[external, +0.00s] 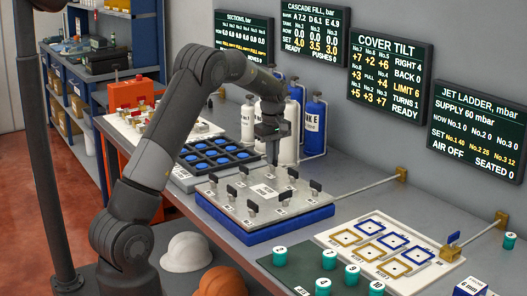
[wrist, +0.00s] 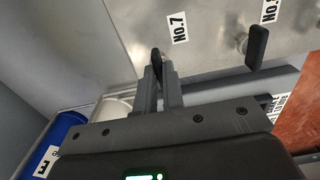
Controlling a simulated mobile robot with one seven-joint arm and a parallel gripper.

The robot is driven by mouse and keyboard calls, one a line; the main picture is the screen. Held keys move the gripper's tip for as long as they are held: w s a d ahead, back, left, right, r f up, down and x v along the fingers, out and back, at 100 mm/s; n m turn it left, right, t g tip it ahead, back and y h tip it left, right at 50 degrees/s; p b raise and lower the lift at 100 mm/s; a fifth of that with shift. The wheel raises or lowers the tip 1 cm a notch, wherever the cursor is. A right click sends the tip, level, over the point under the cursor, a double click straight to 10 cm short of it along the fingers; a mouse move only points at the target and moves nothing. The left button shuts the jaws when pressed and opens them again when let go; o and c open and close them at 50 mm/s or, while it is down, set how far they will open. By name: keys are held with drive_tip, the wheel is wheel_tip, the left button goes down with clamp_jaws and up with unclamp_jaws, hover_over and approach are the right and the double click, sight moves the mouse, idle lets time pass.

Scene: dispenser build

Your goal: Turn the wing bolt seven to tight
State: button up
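Wing bolt seven (wrist: 156,58) is a dark flat wing, seen nearly edge-on beside the "NO.7" label on the grey metal cover (wrist: 210,18). My gripper (wrist: 159,75) has its two fingertips close on either side of the wing and looks shut on it. In the external view my gripper (external: 274,160) points down at the far edge of the cover (external: 240,203), which lies on a blue base. Its fingertips hide most of bolt seven there. Other dark wing bolts (external: 284,198) stand around the cover. The cover tilt board (external: 391,79) reads right 4, back 0, limit 6, turns 1.
Blue and white cylinders (external: 314,125) stand behind the cover by the wall. A dark tray with blue cups (external: 217,153) lies to the left. A white panel with square frames (external: 385,248) and green numbered pieces (external: 329,259) lie to the right.

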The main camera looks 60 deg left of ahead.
clamp_jaws()
drive_tip(key=shift+m, duration=0.3)
drive_tip(key=m, duration=0.2)
drive_tip(key=shift+m, duration=0.3)
drive_tip(key=m, duration=1)
drive_tip(key=shift+m, duration=1.8)
